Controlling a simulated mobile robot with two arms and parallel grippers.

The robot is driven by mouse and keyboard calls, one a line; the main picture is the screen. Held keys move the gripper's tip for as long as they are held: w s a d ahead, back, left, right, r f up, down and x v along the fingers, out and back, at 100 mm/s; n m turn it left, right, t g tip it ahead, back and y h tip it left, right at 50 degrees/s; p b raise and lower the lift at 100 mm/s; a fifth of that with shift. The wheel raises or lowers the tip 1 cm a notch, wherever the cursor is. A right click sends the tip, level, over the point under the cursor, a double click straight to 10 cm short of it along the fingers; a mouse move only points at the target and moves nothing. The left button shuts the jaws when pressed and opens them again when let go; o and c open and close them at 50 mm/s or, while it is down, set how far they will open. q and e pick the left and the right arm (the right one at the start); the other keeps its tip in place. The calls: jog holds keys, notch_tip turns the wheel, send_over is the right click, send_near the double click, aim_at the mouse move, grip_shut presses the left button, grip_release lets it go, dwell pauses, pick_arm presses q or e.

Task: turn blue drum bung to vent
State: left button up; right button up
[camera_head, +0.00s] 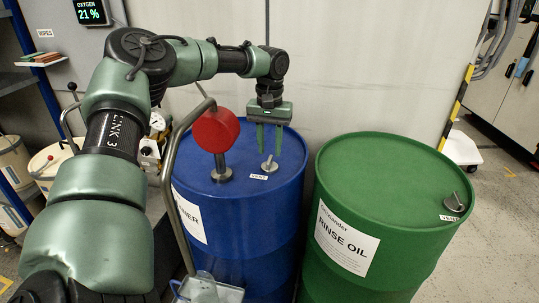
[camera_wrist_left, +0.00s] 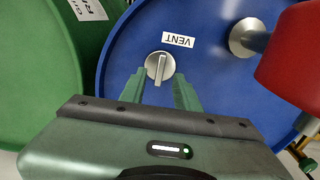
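The blue drum (camera_head: 276,224) stands in the middle of the head view. Its bung (camera_head: 269,165) is a small grey round plug with a raised tab, beside a VENT label (camera_head: 258,177). In the left wrist view the bung (camera_wrist_left: 160,66) lies just beyond the fingertips, its tab pointing along the fingers. My left gripper (camera_head: 269,151) points down over the blue drum's lid. Its two green fingers are apart with nothing between them. In the left wrist view the gripper (camera_wrist_left: 161,78) is roughly centred on the bung. My right gripper is not visible.
A red pump head (camera_head: 216,130) on a metal stem stands on the blue lid, left of the bung. A bent grey pipe (camera_head: 171,190) runs down the drum's left side. A green drum (camera_head: 385,170) with its own bung (camera_head: 455,203) stands close on the right.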

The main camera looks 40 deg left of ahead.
aim_at(269, 159)
pick_arm(q)
jog(key=shift+r, duration=2.25)
